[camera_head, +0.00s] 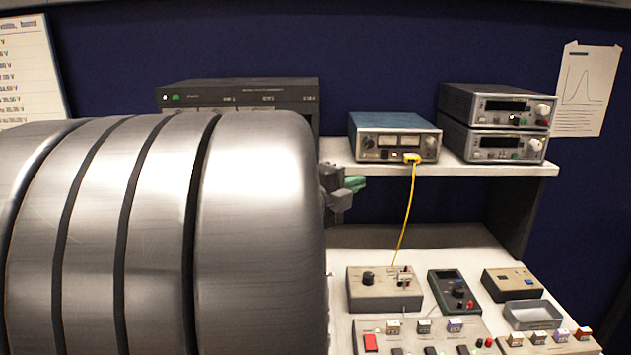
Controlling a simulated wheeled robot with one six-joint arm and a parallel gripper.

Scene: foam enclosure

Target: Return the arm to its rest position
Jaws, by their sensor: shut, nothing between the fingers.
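My arm's large ribbed metal link (255,230) fills the left half of the head view, very close to the camera. My gripper (353,184) shows just past the link's right edge, dark grey with green at its tip. It is shut and empty, pointing right, in front of the gap below the shelf. Most of the wrist and the rest of the arm are hidden behind the link.
A white shelf (510,168) carries a blue-topped meter box (395,130), two stacked grey instruments (497,148) and a black rack unit (285,92). A yellow cable (408,215) hangs down to a control box (383,290) on the crowded bench below.

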